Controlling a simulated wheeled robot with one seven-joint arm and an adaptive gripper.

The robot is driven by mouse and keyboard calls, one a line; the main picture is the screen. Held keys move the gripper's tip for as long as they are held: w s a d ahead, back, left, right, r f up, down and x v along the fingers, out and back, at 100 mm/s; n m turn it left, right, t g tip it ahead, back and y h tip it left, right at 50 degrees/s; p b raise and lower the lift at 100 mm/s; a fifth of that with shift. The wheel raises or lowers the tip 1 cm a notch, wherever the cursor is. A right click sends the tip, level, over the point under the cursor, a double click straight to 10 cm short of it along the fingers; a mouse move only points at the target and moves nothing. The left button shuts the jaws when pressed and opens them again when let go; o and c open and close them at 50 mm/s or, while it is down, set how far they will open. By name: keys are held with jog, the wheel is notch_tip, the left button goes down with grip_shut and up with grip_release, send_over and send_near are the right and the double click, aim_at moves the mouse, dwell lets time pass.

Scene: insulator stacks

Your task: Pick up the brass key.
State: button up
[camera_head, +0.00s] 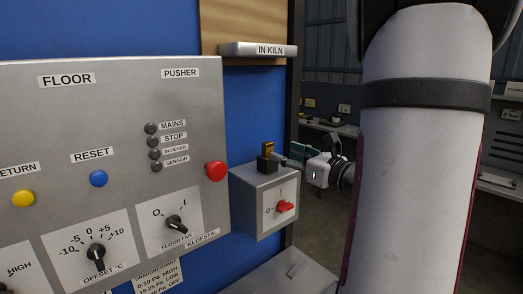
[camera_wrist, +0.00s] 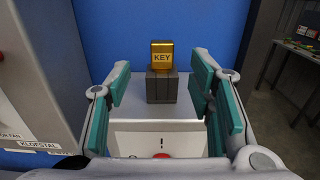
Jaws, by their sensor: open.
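The brass key (camera_wrist: 162,55) is a small gold block marked KEY, standing upright in a dark square holder (camera_wrist: 161,88) on top of a grey switch box. In the head view the key (camera_head: 268,149) shows small above its dark holder (camera_head: 267,164). My gripper (camera_wrist: 161,92) is open in the wrist view, its teal finger pads on either side of the holder, with gaps between. The key lies beyond the fingertips and untouched. In the head view my gripper (camera_head: 292,158) is just right of the holder, partly hidden by its own body.
The grey switch box (camera_head: 257,217) has a red rotary switch (camera_head: 285,207) on its front. A large control panel (camera_head: 110,120) stands to the left, with a red button (camera_head: 215,171) near the box. An IN KILN shelf (camera_head: 258,50) juts out above the key. A blue wall is behind.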

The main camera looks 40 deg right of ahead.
aim_at(270, 148)
jog(key=w, duration=0.2)
jog(key=w+p, duration=0.1)
jog(key=w, duration=0.5)
jog(key=shift+w+d+f, duration=0.1)
jog(key=shift+w+d, duration=0.05)
jog(key=shift+d, duration=0.25)
grip_shut()
